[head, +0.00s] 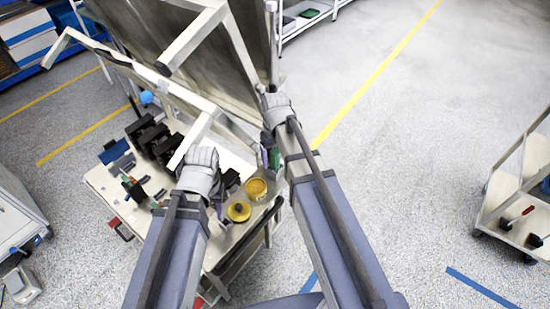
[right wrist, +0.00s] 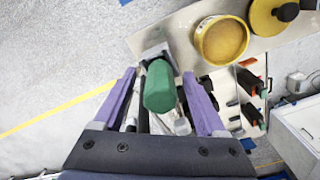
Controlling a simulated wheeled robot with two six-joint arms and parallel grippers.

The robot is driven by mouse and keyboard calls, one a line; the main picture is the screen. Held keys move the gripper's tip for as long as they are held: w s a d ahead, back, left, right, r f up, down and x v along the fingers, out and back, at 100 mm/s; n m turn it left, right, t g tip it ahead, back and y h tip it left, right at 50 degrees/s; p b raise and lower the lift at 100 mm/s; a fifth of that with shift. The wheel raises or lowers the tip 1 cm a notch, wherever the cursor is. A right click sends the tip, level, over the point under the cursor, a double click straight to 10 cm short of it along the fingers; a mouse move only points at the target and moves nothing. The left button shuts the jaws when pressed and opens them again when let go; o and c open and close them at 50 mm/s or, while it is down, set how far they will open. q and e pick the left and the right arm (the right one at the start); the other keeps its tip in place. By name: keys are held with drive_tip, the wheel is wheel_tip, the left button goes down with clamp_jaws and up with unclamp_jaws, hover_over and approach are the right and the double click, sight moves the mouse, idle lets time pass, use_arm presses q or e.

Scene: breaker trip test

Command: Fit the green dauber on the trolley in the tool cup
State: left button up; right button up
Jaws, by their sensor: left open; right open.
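The green dauber (right wrist: 160,88) stands between the two purple fingers of my right gripper (right wrist: 158,76) in the right wrist view, with its green end towards the camera. The fingers are open, with a gap on each side of it. In the head view the dauber (head: 275,158) shows as a small green patch beside my right gripper (head: 270,148), at the trolley's (head: 222,258) right end. A pale block (right wrist: 155,50) lies just behind the dauber; I cannot tell if it is the tool cup. My left gripper (head: 221,205) is open over the trolley, largely hidden by its wrist.
A yellow tub (head: 256,189) and a yellow lid with a dark knob (head: 239,211) sit near the dauber. Black breakers (head: 150,138) stand further left. A tilted panel on a pale frame (head: 190,35) rises behind. The floor to the right is clear up to another trolley (head: 515,205).

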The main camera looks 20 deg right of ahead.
wheel_tip(320, 180, up, 7)
drive_tip(key=p, duration=0.6)
drive_tip(key=shift+r+p, duration=0.15)
drive_tip(key=shift+p, duration=0.25)
use_arm(q)
wheel_tip(320, 180, up, 7)
